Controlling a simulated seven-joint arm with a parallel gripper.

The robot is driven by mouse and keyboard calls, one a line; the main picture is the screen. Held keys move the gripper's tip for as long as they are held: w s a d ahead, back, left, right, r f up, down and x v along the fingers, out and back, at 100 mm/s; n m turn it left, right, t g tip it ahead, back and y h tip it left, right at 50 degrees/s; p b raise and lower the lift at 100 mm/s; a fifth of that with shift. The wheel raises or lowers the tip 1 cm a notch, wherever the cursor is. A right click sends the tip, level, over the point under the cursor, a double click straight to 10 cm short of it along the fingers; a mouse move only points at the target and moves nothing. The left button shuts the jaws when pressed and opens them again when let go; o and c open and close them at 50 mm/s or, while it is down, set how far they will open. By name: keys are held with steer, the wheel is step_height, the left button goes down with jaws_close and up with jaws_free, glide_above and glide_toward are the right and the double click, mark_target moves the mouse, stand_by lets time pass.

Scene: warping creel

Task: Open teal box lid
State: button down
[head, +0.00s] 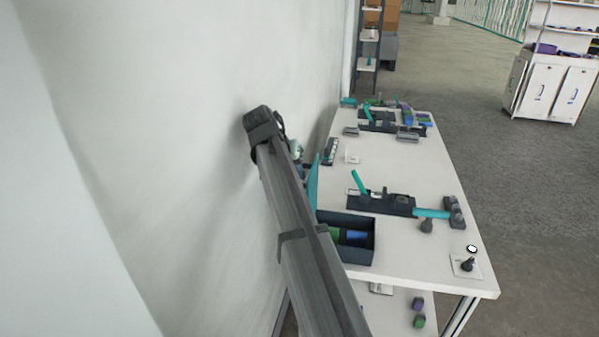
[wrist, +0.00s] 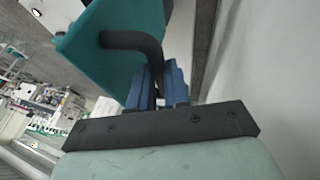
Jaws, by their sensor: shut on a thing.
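The teal box lid (head: 313,182) stands about upright along the wall-side edge of the dark box (head: 371,243). The box is open at the top, with green and blue pieces inside; my arm hides part of it. In the wrist view the lid (wrist: 100,45) fills the upper left, with a dark bent handle (wrist: 135,41) on its face. My gripper (wrist: 160,82) has its blue fingers shut on this handle. In the head view my gripper is mostly hidden behind my arm, on the wall side of the lid.
The white table (head: 405,250) extends right and away, with a dark fixture (head: 385,204) and teal-handled tool (head: 430,213) beyond the box. A pale wall (head: 180,150) stands close on the left. Bare tabletop lies right of the box.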

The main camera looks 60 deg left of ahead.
steer(key=shift+s+d+f, duration=0.1)
steer(key=shift+d+f, duration=0.05)
steer(key=shift+f, duration=0.2)
steer(key=c, duration=1.4)
jaws_free()
steer(key=o, duration=0.3)
steer(key=shift+r, duration=0.15)
steer(key=shift+r, duration=0.1)
step_height(320, 180, up, 10)
steer(key=shift+w, duration=0.2)
